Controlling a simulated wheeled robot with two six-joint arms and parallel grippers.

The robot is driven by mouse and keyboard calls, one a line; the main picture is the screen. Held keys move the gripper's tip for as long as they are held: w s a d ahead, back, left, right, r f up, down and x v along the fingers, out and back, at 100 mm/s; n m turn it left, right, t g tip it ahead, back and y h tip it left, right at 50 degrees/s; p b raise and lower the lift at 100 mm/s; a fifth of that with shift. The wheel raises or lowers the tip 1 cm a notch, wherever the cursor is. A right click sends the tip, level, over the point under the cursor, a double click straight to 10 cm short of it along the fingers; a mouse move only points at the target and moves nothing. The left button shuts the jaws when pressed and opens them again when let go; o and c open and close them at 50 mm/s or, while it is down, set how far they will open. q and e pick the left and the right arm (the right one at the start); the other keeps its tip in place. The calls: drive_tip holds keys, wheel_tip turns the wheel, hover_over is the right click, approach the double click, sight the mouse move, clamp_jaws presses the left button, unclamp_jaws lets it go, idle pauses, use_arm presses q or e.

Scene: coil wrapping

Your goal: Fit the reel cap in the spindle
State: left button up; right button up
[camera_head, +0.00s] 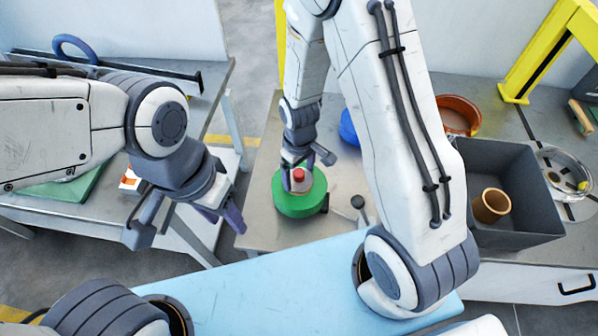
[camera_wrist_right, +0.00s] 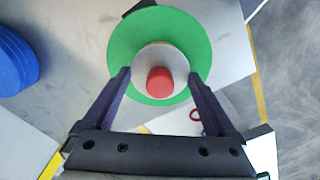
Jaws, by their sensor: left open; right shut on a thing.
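The reel cap, a pale round piece with a red knob on top (camera_wrist_right: 160,80), shows in the right wrist view over the middle of a green reel (camera_wrist_right: 125,45). In the head view the red knob (camera_head: 298,175) stands above the green reel (camera_head: 300,204), which lies on the grey table. My right gripper (camera_wrist_right: 160,73) is shut on the reel cap, one finger on each side. The spindle is hidden under the cap, and I cannot tell whether the cap is seated. My left gripper (camera_head: 190,230) is open and empty, left of the reel.
A grey bin (camera_head: 508,235) with a tan cylinder (camera_head: 491,205) stands at the right. A blue round object (camera_head: 348,128) and an orange bowl (camera_head: 458,114) are behind my right arm. A small dark knobbed object (camera_head: 358,203) stands right of the reel. A light blue surface (camera_head: 270,290) lies in front.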

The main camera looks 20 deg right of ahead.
sight(299, 173)
drive_tip(key=shift+f+b, duration=0.5)
drive_tip(key=shift+f, duration=0.3)
drive_tip(key=o, duration=1.2)
drive_tip(key=shift+c, duration=0.2)
wheel_tip(299, 173, up, 11)
drive_tip(key=shift+f, duration=0.2)
drive_tip(key=s+a+r, duration=0.3)
drive_tip(key=s+r, duration=0.2)
drive_tip(key=s, duration=0.4)
drive_tip(key=s+a+r+n+y, duration=0.1)
drive_tip(key=s+a+r, duration=0.3)
drive_tip(key=s, duration=0.4)
drive_tip(key=shift+s+a+r, duration=0.2)
drive_tip(key=shift+s+r, duration=0.2)
drive_tip(key=shift+r, duration=0.45)
